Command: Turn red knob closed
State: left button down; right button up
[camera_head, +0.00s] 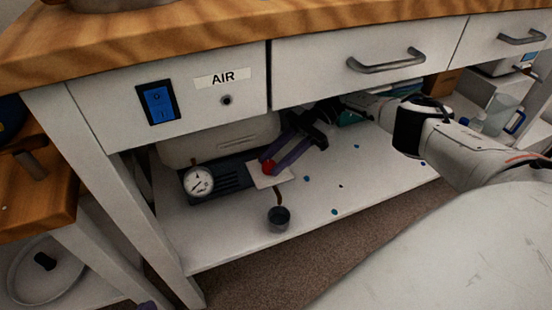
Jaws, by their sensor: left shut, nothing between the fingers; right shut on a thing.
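The red knob (268,168) sits on a pale square plate at the right end of a dark unit on the white shelf under the bench. My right gripper (273,165) reaches in from the right, its purple fingers shut on the red knob and partly hiding it. A round pressure gauge (198,183) with a white dial is at the left end of the dark unit.
The bench's drawer front with a blue switch (158,103) and an AIR label (222,77) hangs above the shelf. A small dark cup (278,217) is near the shelf's front edge. Small blue bits lie on the shelf. A clear jug (500,112) stands at right.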

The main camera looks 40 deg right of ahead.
jog(key=shift+a, duration=0.25)
jog(key=o, duration=1)
jog(key=shift+d, duration=0.1)
jog(key=shift+s+d, duration=0.1)
jog(key=shift+s, duration=0.05)
